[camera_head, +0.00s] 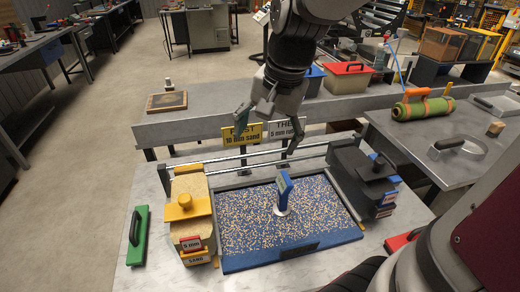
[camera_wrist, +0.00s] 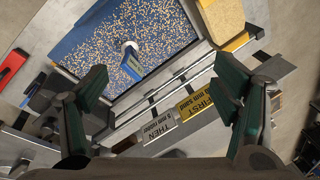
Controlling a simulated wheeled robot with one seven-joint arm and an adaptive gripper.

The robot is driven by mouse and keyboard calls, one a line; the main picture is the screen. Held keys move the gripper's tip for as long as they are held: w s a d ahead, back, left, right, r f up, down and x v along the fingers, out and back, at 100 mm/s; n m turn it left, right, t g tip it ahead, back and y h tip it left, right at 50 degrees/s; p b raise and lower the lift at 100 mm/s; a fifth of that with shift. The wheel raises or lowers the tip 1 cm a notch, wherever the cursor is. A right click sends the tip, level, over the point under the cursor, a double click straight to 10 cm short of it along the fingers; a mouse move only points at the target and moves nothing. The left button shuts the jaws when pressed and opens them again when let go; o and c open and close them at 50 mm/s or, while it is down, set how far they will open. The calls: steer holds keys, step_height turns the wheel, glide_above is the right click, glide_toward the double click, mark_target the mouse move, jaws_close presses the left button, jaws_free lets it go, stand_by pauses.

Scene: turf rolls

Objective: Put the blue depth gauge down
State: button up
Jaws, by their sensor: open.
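The blue depth gauge (camera_head: 284,189) stands upright, slightly tilted, on the speckled bed of the blue-edged tray (camera_head: 290,256). It also shows in the wrist view (camera_wrist: 132,62), near the top centre. My gripper (camera_head: 268,125) is above and behind the tray, near the two signs, apart from the gauge. In the wrist view the green-padded fingers (camera_wrist: 160,105) are spread wide with nothing between them. The gauge's lower end meets the speckled surface; whether it is sunk in cannot be told.
Rails (camera_head: 240,160) run behind. Yellow (camera_head: 242,134) and grey (camera_head: 287,128) signs stand near my gripper. A green float (camera_head: 138,236) lies far left.

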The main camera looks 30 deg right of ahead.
steer(key=s+a+r+n+t, duration=0.1)
steer(key=s+a+r+n, duration=0.1)
steer(key=s+n, duration=0.3)
steer(key=s+a+r+n+t, duration=0.1)
steer(key=s+a+r+n, duration=0.1)
steer(key=s+a+n, duration=0.2)
steer(key=s+n, duration=0.1)
steer(key=s, duration=0.2)
steer(key=shift+r+t+h, duration=0.25)
steer(key=shift+t+h, duration=0.15)
steer(key=shift+w+d, duration=0.1)
stand_by(1.4)
